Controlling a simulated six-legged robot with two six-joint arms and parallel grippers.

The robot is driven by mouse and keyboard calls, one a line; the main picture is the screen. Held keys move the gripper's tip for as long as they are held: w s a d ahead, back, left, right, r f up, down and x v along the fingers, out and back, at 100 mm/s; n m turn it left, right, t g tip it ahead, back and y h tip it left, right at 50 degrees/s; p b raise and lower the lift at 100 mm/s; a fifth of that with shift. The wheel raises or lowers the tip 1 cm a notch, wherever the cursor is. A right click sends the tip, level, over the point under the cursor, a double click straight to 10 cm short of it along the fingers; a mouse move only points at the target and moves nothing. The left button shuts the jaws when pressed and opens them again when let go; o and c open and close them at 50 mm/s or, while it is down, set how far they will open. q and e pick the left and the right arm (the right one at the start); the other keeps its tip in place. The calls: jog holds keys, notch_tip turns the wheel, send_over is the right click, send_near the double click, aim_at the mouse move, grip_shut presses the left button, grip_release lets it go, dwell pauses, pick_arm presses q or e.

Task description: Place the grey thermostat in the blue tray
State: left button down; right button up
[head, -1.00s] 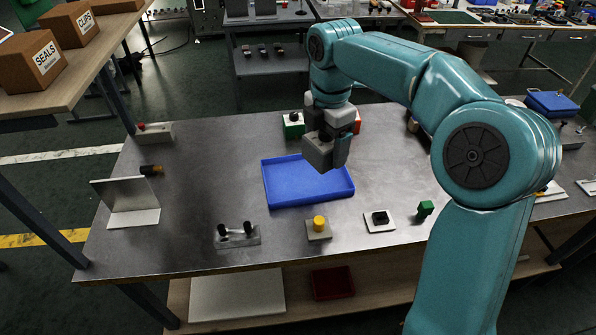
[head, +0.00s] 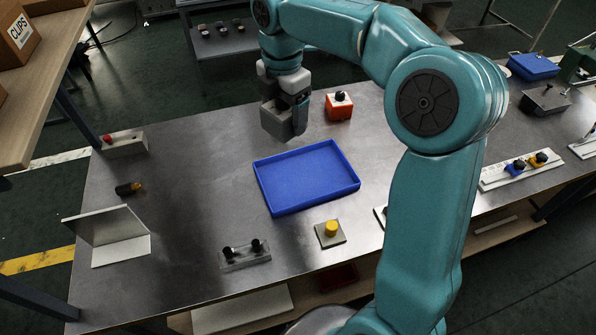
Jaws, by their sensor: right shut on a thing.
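My right gripper (head: 286,108) is shut on a grey block, which looks like the grey thermostat (head: 274,122). The fingers cover part of it. In the head view they appear just behind the far left part of the blue tray (head: 262,190). How high the block is above the table is hard to tell. The blue tray is shallow, lies flat on the metal table and is empty. My left gripper is not in view.
A red box with a black knob (head: 340,107) stands behind the tray. A yellow-button block (head: 330,232) and a clear two-knob block (head: 244,253) stand in front. An angled metal plate (head: 112,235) is at left. The table (head: 190,185) left of the tray is mostly clear.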

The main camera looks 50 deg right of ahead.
jog(key=shift+w, duration=0.35)
jog(key=shift+w+a+f, duration=0.15)
jog(key=shift+f, duration=0.1)
send_over(287, 184)
notch_tip(287, 184, down, 15)
jog(key=shift+r+b, duration=0.1)
jog(key=shift+b, duration=0.3)
jog(key=shift+f, duration=2.25)
